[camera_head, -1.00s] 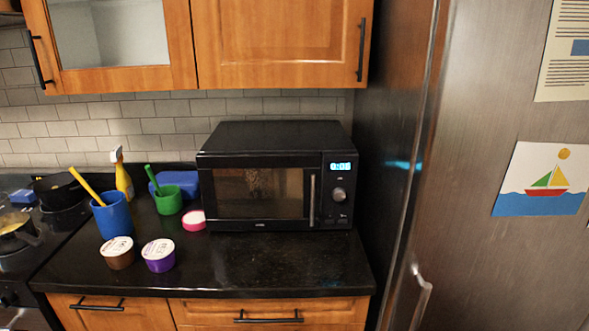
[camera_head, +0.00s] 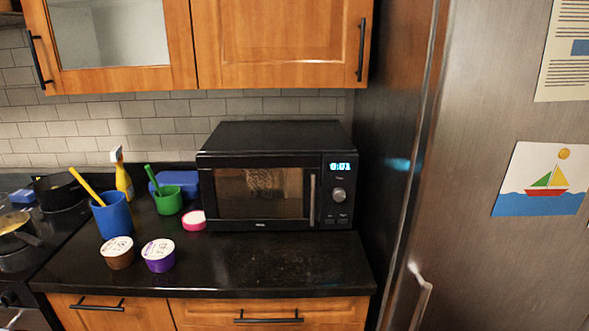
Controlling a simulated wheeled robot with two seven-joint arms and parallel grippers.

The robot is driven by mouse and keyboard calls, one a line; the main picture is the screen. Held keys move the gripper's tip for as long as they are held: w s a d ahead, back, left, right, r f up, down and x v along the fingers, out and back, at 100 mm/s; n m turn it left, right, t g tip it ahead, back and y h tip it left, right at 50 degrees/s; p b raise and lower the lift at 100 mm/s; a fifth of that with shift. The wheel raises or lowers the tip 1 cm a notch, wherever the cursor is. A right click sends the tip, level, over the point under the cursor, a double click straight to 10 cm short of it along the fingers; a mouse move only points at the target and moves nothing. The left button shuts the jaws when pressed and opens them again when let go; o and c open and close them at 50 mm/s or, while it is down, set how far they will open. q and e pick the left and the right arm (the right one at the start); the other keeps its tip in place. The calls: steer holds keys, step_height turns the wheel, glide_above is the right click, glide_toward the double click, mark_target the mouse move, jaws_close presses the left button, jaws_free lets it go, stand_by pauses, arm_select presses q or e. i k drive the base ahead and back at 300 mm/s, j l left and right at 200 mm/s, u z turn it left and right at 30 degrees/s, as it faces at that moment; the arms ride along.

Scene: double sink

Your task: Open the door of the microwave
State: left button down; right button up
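A black microwave (camera_head: 275,136) stands on the dark counter against the tiled wall. Its door (camera_head: 255,193) is shut and has a dark window. A vertical silver handle (camera_head: 312,199) runs along the door's right edge. To the right of the handle is the control panel (camera_head: 340,193) with a lit blue display and a round knob. Neither of my grippers is in the head view.
The counter (camera_head: 290,270) is clear in front of the microwave. A blue cup (camera_head: 113,217), a green cup (camera_head: 168,201), a brown tub (camera_head: 118,254), a purple tub (camera_head: 158,256) and a pink-edged container (camera_head: 193,221) stand to its left. A steel fridge (camera_head: 490,110) stands close on the right.

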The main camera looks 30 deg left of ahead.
mark_target(271, 190)
steer(key=u, duration=1.3)
